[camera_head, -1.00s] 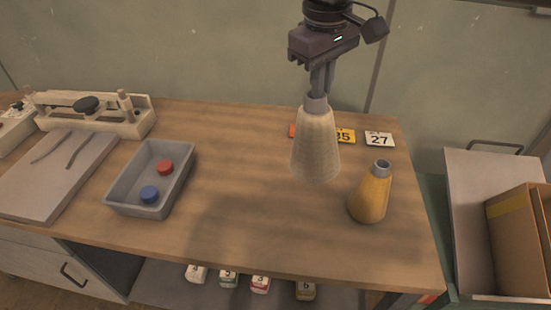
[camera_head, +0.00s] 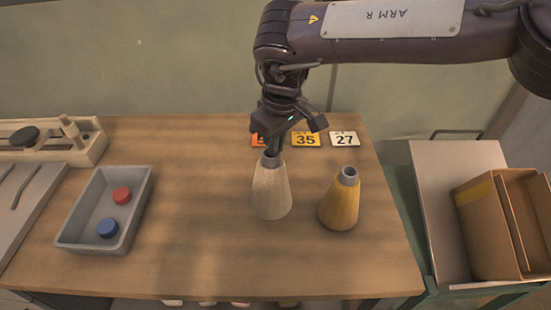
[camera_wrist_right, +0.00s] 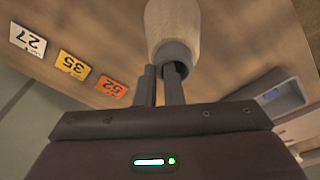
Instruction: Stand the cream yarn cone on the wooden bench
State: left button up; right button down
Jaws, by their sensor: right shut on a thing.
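The cream yarn cone (camera_head: 271,195) is upright at the wooden bench (camera_head: 200,240), left of a yellow cone. My right gripper (camera_head: 272,153) is shut on the grey tip at its top. In the right wrist view the fingers (camera_wrist_right: 172,80) grip the collar of the cream cone (camera_wrist_right: 172,25). Whether the cone's base touches the bench top or hangs just above it, I cannot tell. My left gripper is not in view.
The yellow cone (camera_head: 340,203) stands close on the right. Number cards such as the yellow 35 card (camera_head: 305,140) lie behind. A grey tray (camera_head: 78,235) with red and blue discs is left. A cardboard box (camera_head: 490,225) is beyond the bench's right edge.

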aim_at(276, 163)
notch_tip(276, 163, down, 5)
jog(key=shift+s+r+p, duration=0.1)
jog(key=shift+r+p, duration=0.05)
jog(key=shift+p, duration=0.4)
jog(key=shift+f, duration=0.35)
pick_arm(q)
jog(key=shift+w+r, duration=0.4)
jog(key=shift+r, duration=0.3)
pick_arm(e)
jog(key=shift+f, duration=0.1)
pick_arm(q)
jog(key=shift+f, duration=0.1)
pick_arm(e)
jog(key=c, duration=1.5)
grip_release()
jog(key=shift+f, duration=0.15)
jog(key=shift+c, duration=0.2)
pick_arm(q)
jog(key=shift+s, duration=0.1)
